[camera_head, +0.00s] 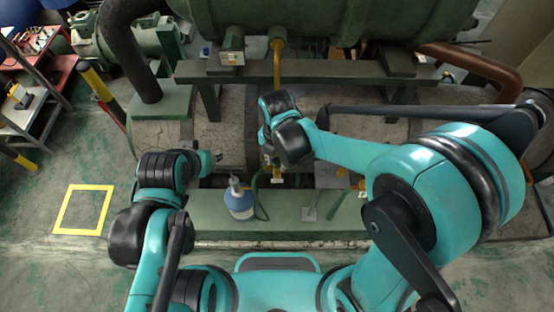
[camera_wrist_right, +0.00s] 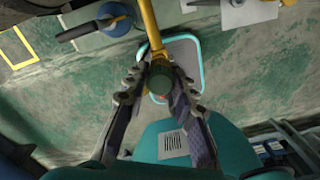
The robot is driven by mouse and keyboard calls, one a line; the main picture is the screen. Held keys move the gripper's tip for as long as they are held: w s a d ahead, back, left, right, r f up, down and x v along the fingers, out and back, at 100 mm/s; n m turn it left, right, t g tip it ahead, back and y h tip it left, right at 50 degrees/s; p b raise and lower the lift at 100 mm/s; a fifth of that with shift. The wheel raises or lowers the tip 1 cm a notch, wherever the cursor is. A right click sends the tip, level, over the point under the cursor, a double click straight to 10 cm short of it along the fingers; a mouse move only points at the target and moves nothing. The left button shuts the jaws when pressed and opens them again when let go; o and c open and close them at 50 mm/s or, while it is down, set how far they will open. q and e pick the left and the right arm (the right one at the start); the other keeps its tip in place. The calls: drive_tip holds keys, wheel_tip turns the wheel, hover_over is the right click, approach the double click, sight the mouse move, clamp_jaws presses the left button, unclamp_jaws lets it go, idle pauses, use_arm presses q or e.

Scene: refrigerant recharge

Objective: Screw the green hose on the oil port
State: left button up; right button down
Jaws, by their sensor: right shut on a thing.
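My right gripper (camera_head: 272,162) points down at the yellow pipe with the oil port (camera_head: 277,177). In the right wrist view its two fingers (camera_wrist_right: 160,88) are shut on a dark green cylindrical piece, which I take as the end of the green hose (camera_wrist_right: 159,76). This end sits in line with the yellow pipe (camera_wrist_right: 151,28); the joint between them is too small to judge. In the head view the thin green hose (camera_head: 257,197) curves beside the blue bottle. My left gripper (camera_head: 212,157) is left of the pipe, with its jaw gap not clear.
The blue bottle (camera_head: 239,202) stands on the green beam (camera_head: 190,222), close to the left gripper. A grey plate (camera_head: 310,207) lies to the right. The large green tank (camera_head: 330,18) and its support stand behind. The floor at the left with the yellow square (camera_head: 83,209) is clear.

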drive_tip(key=shift+f+b, duration=0.6)
drive_tip(key=shift+f, duration=0.15)
drive_tip(key=m, duration=0.3)
drive_tip(key=shift+m+b, duration=0.3)
idle(0.3)
drive_tip(key=m, duration=0.3)
drive_tip(key=shift+b, duration=0.3)
drive_tip(key=shift+m, duration=0.3)
drive_tip(key=m, duration=0.3)
drive_tip(key=shift+f, duration=0.1)
drive_tip(key=shift+m, duration=0.3)
